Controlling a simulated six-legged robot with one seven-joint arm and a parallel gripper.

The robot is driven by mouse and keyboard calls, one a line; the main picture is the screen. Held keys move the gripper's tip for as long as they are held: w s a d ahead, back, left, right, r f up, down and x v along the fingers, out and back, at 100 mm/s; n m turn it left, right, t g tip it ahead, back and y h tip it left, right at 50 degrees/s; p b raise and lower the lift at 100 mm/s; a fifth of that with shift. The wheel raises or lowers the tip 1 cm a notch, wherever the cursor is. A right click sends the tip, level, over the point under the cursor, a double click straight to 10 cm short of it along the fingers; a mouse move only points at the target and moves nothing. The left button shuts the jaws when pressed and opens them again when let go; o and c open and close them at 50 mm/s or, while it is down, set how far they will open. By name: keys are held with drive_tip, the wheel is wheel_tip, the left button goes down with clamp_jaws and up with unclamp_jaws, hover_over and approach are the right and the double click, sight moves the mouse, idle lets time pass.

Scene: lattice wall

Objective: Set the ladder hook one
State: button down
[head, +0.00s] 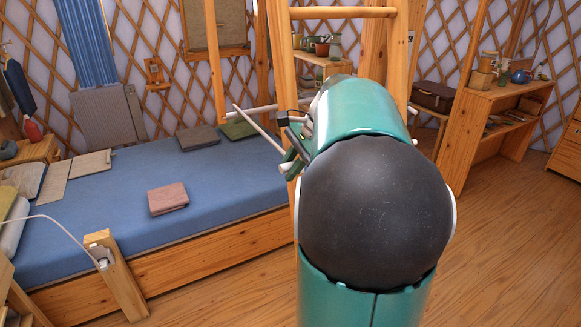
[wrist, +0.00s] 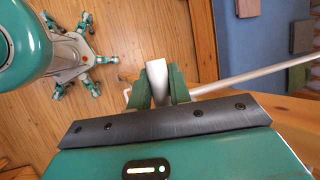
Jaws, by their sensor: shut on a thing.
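My gripper (wrist: 158,88) is shut on a pale grey-white bar (wrist: 157,78), gripped between its two green fingers. A long thin white rod (wrist: 255,76) runs from beside the fingers to the right; it looks like part of the same hook. In the head view my gripper (head: 296,142) shows partly behind my teal arm, and thin white rods of the hook (head: 258,131) stick out to its left. The wooden ladder (head: 284,62) stands upright close by, with a rung (head: 342,12) near the top. Whether the hook touches the ladder is hidden by my arm.
A blue-covered bed (head: 105,205) fills the left, with a folded brown cloth (head: 168,198) on it. A wooden post (head: 118,280) stands at the front left. A shelf unit (head: 500,105) stands at the right. The wooden floor (head: 510,240) at the front right is clear.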

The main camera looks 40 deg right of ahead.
drive_tip(key=c, duration=1.3)
unclamp_jaws()
drive_tip(key=shift+s+a+r, duration=0.1)
drive_tip(key=v, duration=1.3)
drive_tip(key=shift+d+r, duration=0.2)
drive_tip(key=shift+r, duration=0.1)
drive_tip(key=a+f+n+h, duration=0.1)
drive_tip(key=a+f+n, duration=0.35)
drive_tip(key=a, duration=0.45)
drive_tip(key=a+f+n+h, duration=0.1)
drive_tip(key=a+f+n, duration=0.3)
drive_tip(key=a, duration=0.5)
drive_tip(key=a+f+n, duration=0.2)
drive_tip(key=a+n, duration=0.3)
drive_tip(key=a, duration=0.4)
drive_tip(key=s+a+f+n+h, duration=0.1)
drive_tip(key=s+a+f+n, duration=0.4)
drive_tip(key=a+f+n, duration=0.2)
drive_tip(key=shift+s+a+f+t, duration=0.2)
drive_tip(key=shift+s+a+t, duration=0.1)
drive_tip(key=shift+t, duration=0.1)
